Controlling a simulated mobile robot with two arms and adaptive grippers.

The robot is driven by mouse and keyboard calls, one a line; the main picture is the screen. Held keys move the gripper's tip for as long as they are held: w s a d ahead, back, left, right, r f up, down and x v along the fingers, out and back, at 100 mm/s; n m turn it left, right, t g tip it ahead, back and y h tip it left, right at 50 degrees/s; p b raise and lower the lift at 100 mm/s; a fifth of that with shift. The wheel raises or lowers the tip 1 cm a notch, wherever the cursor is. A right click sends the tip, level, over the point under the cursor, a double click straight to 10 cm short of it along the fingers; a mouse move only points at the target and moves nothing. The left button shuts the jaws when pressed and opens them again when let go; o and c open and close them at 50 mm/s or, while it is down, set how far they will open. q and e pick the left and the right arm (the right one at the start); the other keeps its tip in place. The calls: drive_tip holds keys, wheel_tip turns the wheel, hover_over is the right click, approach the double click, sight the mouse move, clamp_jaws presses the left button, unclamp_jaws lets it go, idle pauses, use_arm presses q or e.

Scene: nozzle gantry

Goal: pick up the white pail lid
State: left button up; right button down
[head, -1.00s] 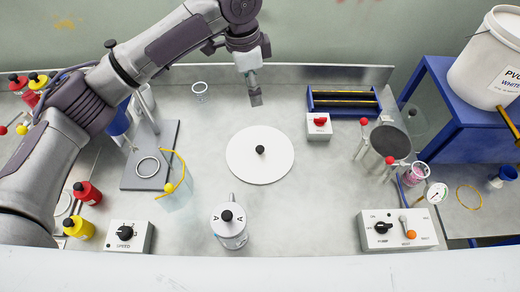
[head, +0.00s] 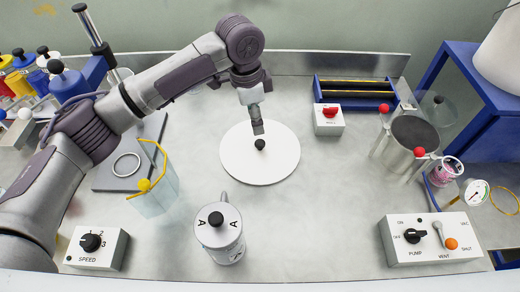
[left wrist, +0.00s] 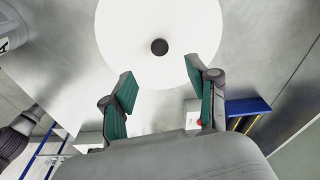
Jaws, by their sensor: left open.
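The white pail lid (head: 262,165) is a flat white disc with a black knob (head: 260,144) at its middle. It lies on the grey bench in the middle of the head view. My left gripper (head: 257,127) is over the lid's back part, close behind the knob in the picture. In the left wrist view the lid (left wrist: 160,70) fills the top middle, and its knob (left wrist: 159,47) shows beyond my open, empty fingers (left wrist: 163,85). The height of the fingers above the lid is hard to tell. My right gripper is not in view.
A grey-white canister (head: 219,236) stands in front of the lid. A clear beaker (head: 153,195) is at left, a metal cylinder (head: 408,140) at right. A red-knobbed box (head: 328,122) and blue rack (head: 353,93) are behind right. Bench around the lid is clear.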

sight(260, 143)
use_arm(q)
drive_tip(key=f, duration=0.3)
drive_tip(key=f+p, duration=0.1)
drive_tip(key=f, duration=0.2)
drive_tip(key=d+f, duration=0.1)
drive_tip(key=f, duration=0.3)
drive_tip(key=shift+w, duration=0.15)
clamp_jaws()
